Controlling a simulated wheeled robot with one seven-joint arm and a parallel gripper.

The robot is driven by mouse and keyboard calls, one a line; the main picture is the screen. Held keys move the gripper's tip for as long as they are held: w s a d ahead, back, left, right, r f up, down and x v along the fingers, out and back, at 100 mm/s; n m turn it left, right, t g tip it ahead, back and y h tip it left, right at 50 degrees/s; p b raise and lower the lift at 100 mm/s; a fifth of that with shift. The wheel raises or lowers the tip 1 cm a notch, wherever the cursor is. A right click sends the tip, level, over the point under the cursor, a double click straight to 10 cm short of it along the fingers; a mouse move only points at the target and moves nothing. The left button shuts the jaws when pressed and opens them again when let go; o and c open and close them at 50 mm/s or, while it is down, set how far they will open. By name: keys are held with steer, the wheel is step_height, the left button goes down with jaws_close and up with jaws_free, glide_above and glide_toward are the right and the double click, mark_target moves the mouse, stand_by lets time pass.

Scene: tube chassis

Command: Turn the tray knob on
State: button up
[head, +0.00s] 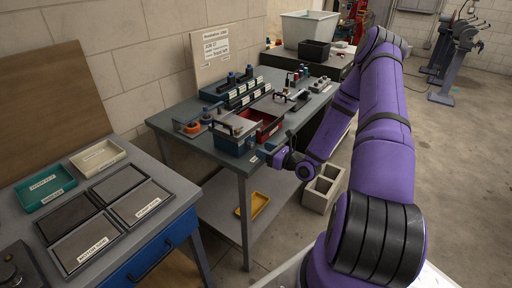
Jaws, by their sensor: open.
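I cannot pick out a knob labelled for the tray with certainty. A blue and red chassis box (255,130) with dark handles stands near the front edge of the grey workbench (175,140). My gripper (259,154) is at the end of my purple arm, low beside the bench's front right edge, close to the box. It is small and dark in the head view. Its jaws are open and I see nothing held. A dark device (12,268) with a round black top, possibly a knob, is partly cut off at the lower left.
A nearer table on the left holds a teal tray (44,188), a cream tray (97,157) and several labelled dark pads (140,201). A labelled board (215,50) leans on the wall. A yellow tray (253,205) lies on the lower shelf. Concrete blocks (322,188) stand below my arm.

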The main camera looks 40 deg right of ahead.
mark_target(253, 145)
steer(key=shift+x, duration=2.25)
steer(key=c, duration=0.9)
